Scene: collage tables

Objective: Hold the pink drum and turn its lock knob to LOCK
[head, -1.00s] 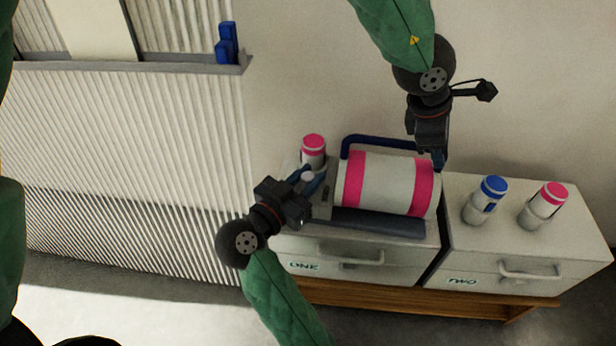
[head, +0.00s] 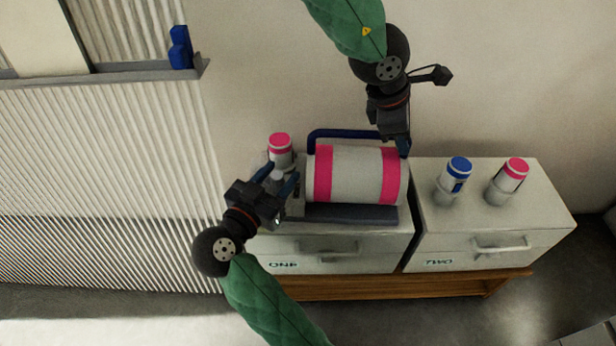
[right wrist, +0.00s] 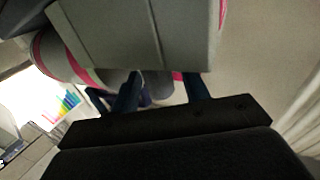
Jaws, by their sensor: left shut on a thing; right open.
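The pink drum (head: 355,175) is a white cylinder with two pink bands, lying on its side in a grey stand on the cabinet marked ONE. A dark blue bar (head: 340,133) runs behind it. My left gripper (head: 403,146) is shut on the drum at its upper right end; its fingertips are partly hidden. My right gripper (head: 277,181) is open at the drum's left end, in front of a pink-capped bottle. In the right wrist view its fingers (right wrist: 162,92) are spread below a grey block (right wrist: 120,35). The lock knob and its marking cannot be made out.
The pink-capped bottle (head: 280,150) stands close behind my right gripper. A blue-capped bottle (head: 453,182) and another pink-capped bottle (head: 508,182) stand on cabinet TWO (head: 545,205). A ribbed panel (head: 100,150) with a ledge is at left.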

